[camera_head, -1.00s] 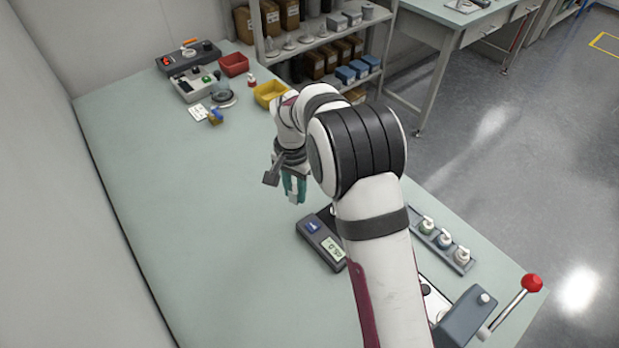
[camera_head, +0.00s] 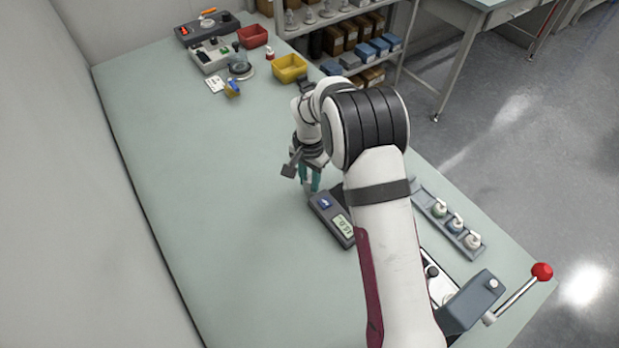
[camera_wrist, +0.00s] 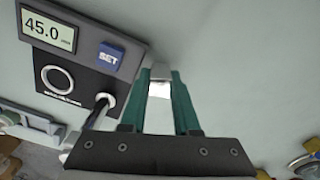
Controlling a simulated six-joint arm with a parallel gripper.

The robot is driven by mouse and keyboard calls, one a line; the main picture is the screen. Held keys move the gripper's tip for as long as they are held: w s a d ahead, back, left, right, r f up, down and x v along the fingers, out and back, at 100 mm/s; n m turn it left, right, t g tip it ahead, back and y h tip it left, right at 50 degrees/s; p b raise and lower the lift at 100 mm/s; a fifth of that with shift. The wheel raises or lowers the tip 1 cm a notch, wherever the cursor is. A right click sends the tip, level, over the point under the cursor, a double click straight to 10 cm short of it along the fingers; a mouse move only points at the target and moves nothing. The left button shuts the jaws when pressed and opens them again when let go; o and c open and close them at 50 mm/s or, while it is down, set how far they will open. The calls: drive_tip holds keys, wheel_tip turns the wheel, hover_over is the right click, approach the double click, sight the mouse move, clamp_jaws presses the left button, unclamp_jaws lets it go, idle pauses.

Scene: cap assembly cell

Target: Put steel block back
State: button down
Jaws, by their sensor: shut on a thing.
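My gripper (camera_head: 308,180) hangs over the bench just beyond the dark gauge (camera_head: 326,224). In the wrist view its two teal fingers (camera_wrist: 161,95) are shut on a small, pale steel block (camera_wrist: 159,88). The block's lower end also shows below the fingers in the head view (camera_head: 307,192). The gauge is beside the fingers in the wrist view, with a blue SET button (camera_wrist: 109,56) and a display (camera_wrist: 48,31) reading 45.0. Whether the block touches the bench is unclear.
A tray (camera_head: 447,222) with several small bottles lies right of my arm. A lever press with a red knob (camera_head: 542,271) stands at the front right. Yellow (camera_head: 289,69) and red bins (camera_head: 252,37) and control boxes (camera_head: 209,55) are at the back. The bench's left side is clear.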

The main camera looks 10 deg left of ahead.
drive_tip(key=shift+f, duration=0.1)
idle(0.3)
drive_tip(key=shift+f, duration=0.4)
drive_tip(key=shift+f, duration=0.1)
idle(0.3)
drive_tip(key=c, duration=0.6)
unclamp_jaws()
drive_tip(key=shift+o, duration=0.2)
drive_tip(key=shift+r, duration=3.55)
